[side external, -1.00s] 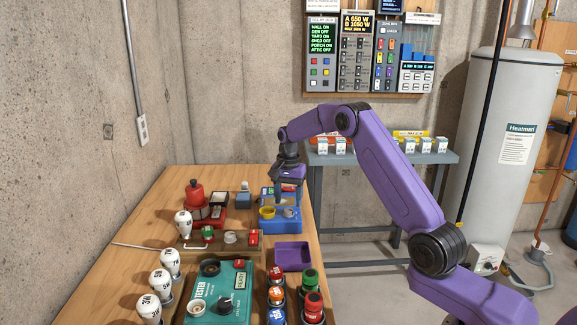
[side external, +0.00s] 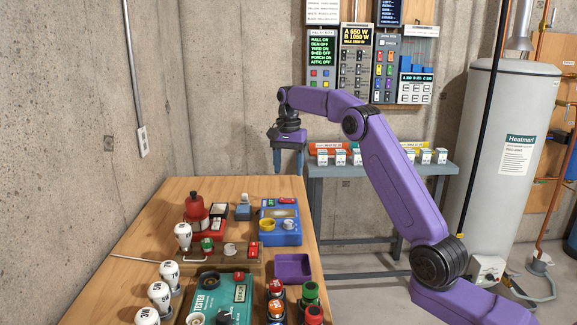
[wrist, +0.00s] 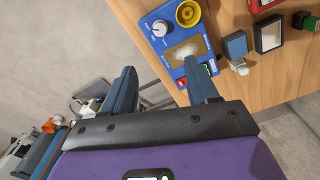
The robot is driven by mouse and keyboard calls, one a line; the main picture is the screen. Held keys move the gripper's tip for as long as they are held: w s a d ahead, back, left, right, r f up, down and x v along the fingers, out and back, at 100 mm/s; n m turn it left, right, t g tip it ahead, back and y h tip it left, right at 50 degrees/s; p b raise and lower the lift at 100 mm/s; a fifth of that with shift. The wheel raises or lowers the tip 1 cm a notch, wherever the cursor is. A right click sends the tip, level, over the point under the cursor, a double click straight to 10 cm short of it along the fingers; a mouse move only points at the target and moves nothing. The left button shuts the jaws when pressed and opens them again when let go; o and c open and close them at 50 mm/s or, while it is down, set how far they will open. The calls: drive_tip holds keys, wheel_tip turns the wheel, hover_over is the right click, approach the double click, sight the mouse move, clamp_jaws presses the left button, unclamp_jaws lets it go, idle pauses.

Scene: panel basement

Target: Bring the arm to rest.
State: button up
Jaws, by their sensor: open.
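My gripper (side external: 288,160) hangs pointing down at the far right edge of the wooden workbench (side external: 158,245), raised above the bench top. Its two blue fingers are apart with nothing between them. In the wrist view my gripper (wrist: 165,88) also shows open and empty. The blue device (side external: 280,232) with a yellow ring and a knob sits on the bench below and in front of it. That blue device also shows in the wrist view (wrist: 205,52), beyond the fingertips, with a gap I cannot judge there.
The bench holds a red device (side external: 197,222), a purple tray (side external: 293,268), a teal tester (side external: 212,290), white bulbs (side external: 160,296) and several colored jars. A grey side table (side external: 380,172) with small boxes stands behind. A control panel (side external: 372,60) hangs on the wall. A tank (side external: 510,160) stands right.

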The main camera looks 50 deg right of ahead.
idle(0.3)
drive_tip(key=s+a+n, duration=0.5)
drive_tip(key=a+n, duration=0.1)
drive_tip(key=a, duration=0.7)
drive_tip(key=s+a+n, duration=0.7)
drive_tip(key=s+a, duration=0.2)
drive_tip(key=s, duration=0.3)
drive_tip(key=s+d+f+n, duration=0.1)
drive_tip(key=s+n, duration=0.3)
drive_tip(key=s, duration=0.5)
drive_tip(key=s+d+f+n, duration=0.1)
drive_tip(key=s+f+n, duration=0.2)
drive_tip(key=s, duration=0.6)
drive_tip(key=s+d+f+n, duration=0.1)
drive_tip(key=s+f+n, duration=0.2)
drive_tip(key=s+n, duration=0.2)
drive_tip(key=s, duration=0.3)
drive_tip(key=shift+s, duration=0.4)
